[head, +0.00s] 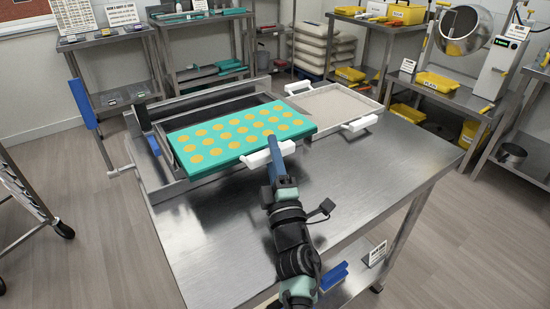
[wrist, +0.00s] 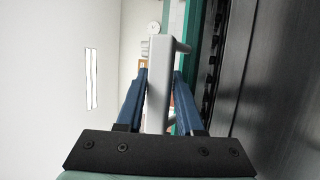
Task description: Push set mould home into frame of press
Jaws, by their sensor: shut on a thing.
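The set mould (head: 237,131) is a teal slab with rows of round yellow gummies. It lies over the frame of the press (head: 168,187), with a dark gap along its far side. I cannot tell whether it is seated inside the frame. A white handle (head: 284,149) sticks out from its near right side. My gripper (head: 274,147) is shut on this handle. In the wrist view my blue fingers (wrist: 160,80) stand on either side of the pale handle bar (wrist: 157,62), and the teal mould edge (wrist: 192,40) runs beside it.
A shallow tray (head: 335,108) with white handles and a pale filling lies right of the mould. A blue-handled lever (head: 84,104) stands at the press's left. The near and right steel tabletop (head: 375,180) is clear. Shelves and machines stand behind.

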